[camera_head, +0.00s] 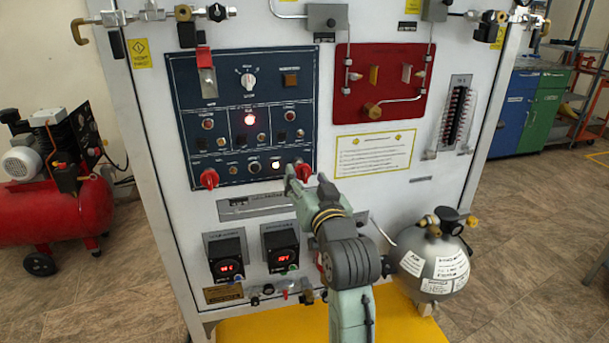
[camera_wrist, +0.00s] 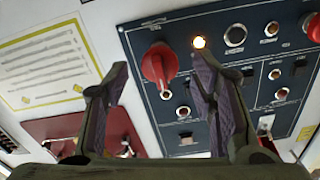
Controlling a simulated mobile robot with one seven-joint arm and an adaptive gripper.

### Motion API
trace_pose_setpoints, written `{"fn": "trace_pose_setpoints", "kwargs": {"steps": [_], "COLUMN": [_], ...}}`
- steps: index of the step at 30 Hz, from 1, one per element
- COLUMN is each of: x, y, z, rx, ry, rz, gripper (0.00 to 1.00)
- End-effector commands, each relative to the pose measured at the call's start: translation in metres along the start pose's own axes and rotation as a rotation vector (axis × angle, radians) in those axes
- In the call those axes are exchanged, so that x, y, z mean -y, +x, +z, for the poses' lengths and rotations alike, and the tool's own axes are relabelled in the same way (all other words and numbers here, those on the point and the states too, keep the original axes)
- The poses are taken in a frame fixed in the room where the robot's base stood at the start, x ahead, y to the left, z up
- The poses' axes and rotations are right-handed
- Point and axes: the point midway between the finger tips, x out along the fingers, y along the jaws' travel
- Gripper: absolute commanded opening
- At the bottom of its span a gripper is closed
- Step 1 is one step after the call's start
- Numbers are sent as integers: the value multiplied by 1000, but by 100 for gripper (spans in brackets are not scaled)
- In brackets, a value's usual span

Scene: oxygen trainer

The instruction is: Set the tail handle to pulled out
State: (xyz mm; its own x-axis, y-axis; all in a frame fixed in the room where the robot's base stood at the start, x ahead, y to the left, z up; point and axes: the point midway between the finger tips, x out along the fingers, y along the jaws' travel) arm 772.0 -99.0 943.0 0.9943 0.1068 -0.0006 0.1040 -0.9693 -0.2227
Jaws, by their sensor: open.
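Two red handles sit at the lower corners of the dark blue control panel, a left one (camera_head: 209,178) and a right one (camera_head: 303,171). I cannot read a label that tells which is the tail handle. In the wrist view the right handle (camera_wrist: 157,65) points down the picture, next to a lit lamp (camera_wrist: 200,42). The left one shows at the edge (camera_wrist: 314,28). My gripper (camera_head: 299,184) is open and empty in front of the right handle. In the wrist view its fingers (camera_wrist: 161,72) stand either side of that handle, with no contact visible.
The blue panel (camera_head: 182,90) carries switches and lamps. A red panel (camera_head: 410,60) with tubing is up right, above a yellow-edged notice (camera_head: 375,153). Two digital displays (camera_head: 226,269) (camera_head: 281,262) are below. A grey tank (camera_head: 433,262) stands right on the yellow base.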

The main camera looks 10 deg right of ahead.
Motion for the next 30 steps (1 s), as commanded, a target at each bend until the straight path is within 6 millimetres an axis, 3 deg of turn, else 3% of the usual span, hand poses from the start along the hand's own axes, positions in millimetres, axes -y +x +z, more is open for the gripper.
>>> {"fn": "trace_pose_setpoints", "kwargs": {"steps": [3,9,22,26,29,30], "x": [0,-1,5,49,114,144], "y": [-22,-45,-48,-37,-30,-30], "z": [0,0,-1,-12,-29,-37], "rx": [-1,-1,-6,-61,-150,-193], "ry": [1,0,-4,-29,-57,-67], "rz": [1,1,-9,-90,-206,-259], "gripper": [52,52,52,52,52,52]}}
